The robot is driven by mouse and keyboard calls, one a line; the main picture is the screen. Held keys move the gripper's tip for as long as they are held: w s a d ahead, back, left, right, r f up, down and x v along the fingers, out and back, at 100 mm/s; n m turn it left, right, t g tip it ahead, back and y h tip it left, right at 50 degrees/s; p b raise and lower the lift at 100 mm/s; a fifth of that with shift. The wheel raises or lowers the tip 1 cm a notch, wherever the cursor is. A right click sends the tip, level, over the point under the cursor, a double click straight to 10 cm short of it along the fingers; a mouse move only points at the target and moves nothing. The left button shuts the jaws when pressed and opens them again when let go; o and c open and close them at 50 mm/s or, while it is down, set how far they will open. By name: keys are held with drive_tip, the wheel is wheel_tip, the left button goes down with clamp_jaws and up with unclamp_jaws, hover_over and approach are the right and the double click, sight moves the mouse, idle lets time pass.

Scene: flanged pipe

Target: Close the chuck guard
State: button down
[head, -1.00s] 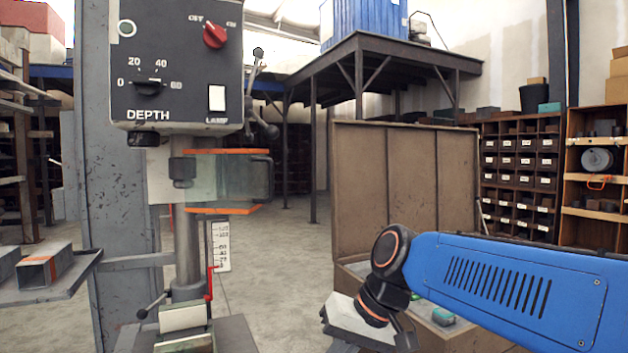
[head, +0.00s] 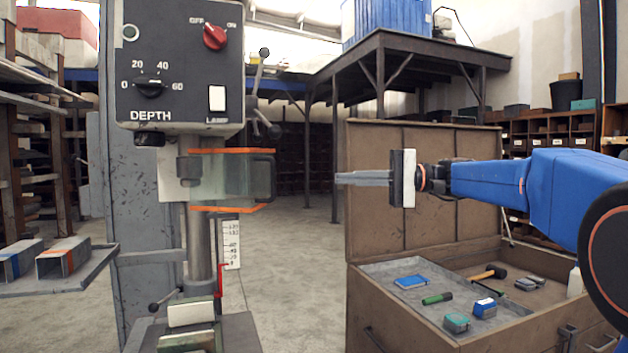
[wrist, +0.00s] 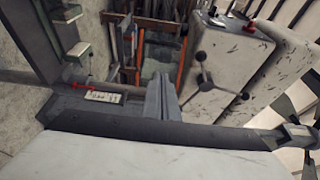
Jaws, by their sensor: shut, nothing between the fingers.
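The chuck guard (head: 232,178) is a clear greenish panel with orange top and bottom edges. It stands swung out to the right of the spindle from a dark hinge block, with a dark handle (head: 270,178) at its right end. In the wrist view, the guard's pane (wrist: 160,52) shows between two orange edges beyond the fingers. My gripper (head: 338,178) is shut and empty, pointing left at about the handle's height. A clear gap shows between its tips and the handle in the head view. The gripper (wrist: 165,80) also shows in the wrist view.
The drill press head (head: 180,65) with its spoked feed lever (head: 262,100) rises above the guard. A vise (head: 190,315) stands below. An open brown tool chest (head: 425,195) holding several tools is behind and below my arm. A shelf with square tubes (head: 62,258) is at left.

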drive_tip(key=s+a, duration=0.2)
drive_tip(key=a, duration=1)
drive_tip(key=shift+a, duration=0.35)
drive_tip(key=shift+s+a+r, duration=0.1)
drive_tip(key=shift+s, duration=0.05)
